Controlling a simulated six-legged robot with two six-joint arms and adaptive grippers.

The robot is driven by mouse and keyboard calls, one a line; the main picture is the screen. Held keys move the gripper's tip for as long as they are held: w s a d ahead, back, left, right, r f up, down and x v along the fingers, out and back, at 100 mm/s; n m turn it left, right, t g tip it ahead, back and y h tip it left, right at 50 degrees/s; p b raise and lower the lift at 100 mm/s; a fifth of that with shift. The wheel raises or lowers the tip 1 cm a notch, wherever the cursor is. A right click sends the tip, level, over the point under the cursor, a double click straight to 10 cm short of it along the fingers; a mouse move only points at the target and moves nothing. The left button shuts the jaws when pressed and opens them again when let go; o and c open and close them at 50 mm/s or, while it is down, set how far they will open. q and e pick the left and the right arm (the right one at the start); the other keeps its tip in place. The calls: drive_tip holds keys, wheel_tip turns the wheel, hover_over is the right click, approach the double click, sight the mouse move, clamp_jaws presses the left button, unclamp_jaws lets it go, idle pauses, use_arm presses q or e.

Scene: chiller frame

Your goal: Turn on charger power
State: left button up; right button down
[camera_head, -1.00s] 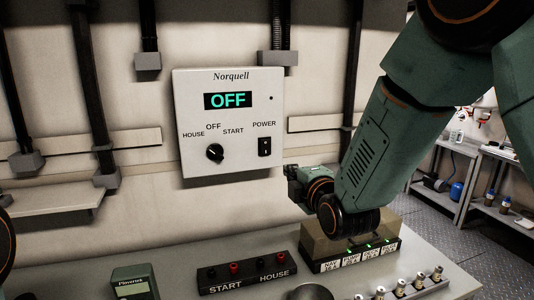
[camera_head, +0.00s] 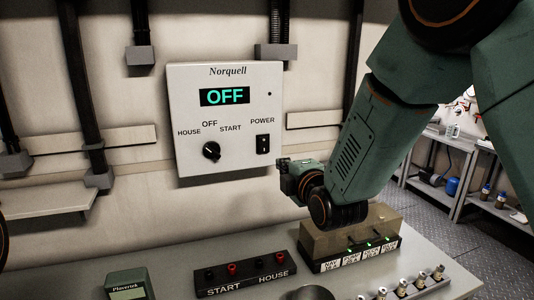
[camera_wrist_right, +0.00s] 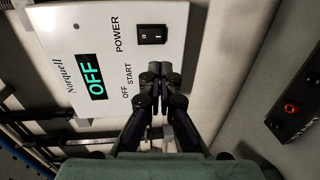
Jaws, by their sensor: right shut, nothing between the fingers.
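The white Norquell charger panel (camera_head: 226,170) is on the wall, and its display (camera_head: 224,97) reads OFF in green. The black power switch (camera_head: 263,144) sits at the panel's lower right, under the word POWER. It also shows in the right wrist view (camera_wrist_right: 152,34), sideways. The black selector knob (camera_head: 211,151) is at the lower left of the panel. My right gripper (camera_wrist_right: 160,70) is shut and empty, in front of the panel and apart from the switch in the picture. In the head view my right wrist (camera_head: 290,172) is just right of the panel. My left gripper is not in view.
Below the panel is a grey bench (camera_head: 180,278) with a START/HOUSE terminal block (camera_head: 246,273), a Plaverek meter (camera_head: 130,284) and a box with labelled switches and green lights (camera_head: 352,240). Several posts (camera_head: 420,284) stand at the front right. Shelves stand at the far right.

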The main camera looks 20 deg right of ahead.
drive_tip(key=p, duration=0.2)
approach(264, 151)
drive_tip(key=w, duration=0.5)
drive_tip(key=shift+w+a+f, duration=0.15)
drive_tip(key=shift+a+f, duration=0.05)
drive_tip(key=shift+w, duration=0.3)
drive_tip(key=shift+w+d+f, duration=0.1)
drive_tip(key=shift+w+d, duration=0.15)
drive_tip(key=shift+w, duration=0.15)
drive_tip(key=shift+w+a, duration=0.1)
drive_tip(key=shift+a, duration=0.15)
